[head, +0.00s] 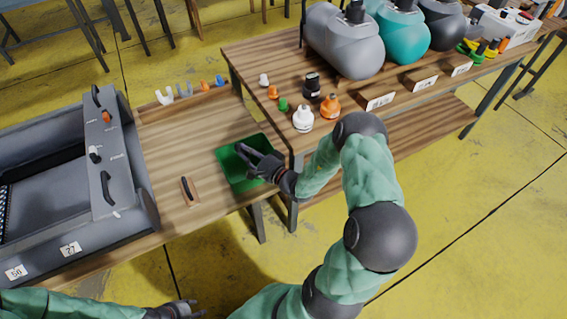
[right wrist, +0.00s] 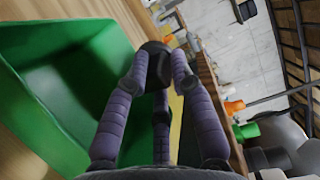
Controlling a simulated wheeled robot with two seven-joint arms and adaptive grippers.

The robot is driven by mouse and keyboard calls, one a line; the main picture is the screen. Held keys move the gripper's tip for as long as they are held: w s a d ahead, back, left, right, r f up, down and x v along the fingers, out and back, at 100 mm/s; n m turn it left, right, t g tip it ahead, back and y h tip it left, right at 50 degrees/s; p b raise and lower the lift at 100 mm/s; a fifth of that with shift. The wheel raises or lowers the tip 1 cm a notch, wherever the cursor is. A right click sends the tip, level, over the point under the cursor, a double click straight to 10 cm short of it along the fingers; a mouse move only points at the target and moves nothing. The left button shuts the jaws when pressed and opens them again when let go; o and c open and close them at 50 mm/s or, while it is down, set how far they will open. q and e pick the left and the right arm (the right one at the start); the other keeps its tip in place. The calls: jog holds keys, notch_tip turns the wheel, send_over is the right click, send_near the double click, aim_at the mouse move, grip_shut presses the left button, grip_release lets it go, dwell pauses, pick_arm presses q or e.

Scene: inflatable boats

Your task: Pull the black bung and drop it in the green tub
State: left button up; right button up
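The green tub (head: 227,161) stands on the wooden bench near its right end, and its wall fills the left of the right wrist view (right wrist: 50,130). My right gripper (head: 248,156) is over the tub in the head view. In the right wrist view its fingers close around a dark rounded piece (right wrist: 156,62), which looks like the black bung. The bung is hard to make out in the head view against the dark fingers. My left gripper (head: 188,308) is at the bottom edge, fingers apart and empty, away from the tub.
A grey case (head: 60,235) with a handled panel stands at the left. A small dark-handled item (head: 187,190) lies left of the tub. Coloured fittings (head: 303,118) and several rounded boats (head: 345,50) sit on the right-hand table.

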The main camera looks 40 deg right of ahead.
jog(key=o, duration=0.5)
jog(key=s+d, duration=0.1)
jog(key=s, duration=1.1)
jog(key=shift+d, duration=0.35)
jog(key=shift+a, duration=0.1)
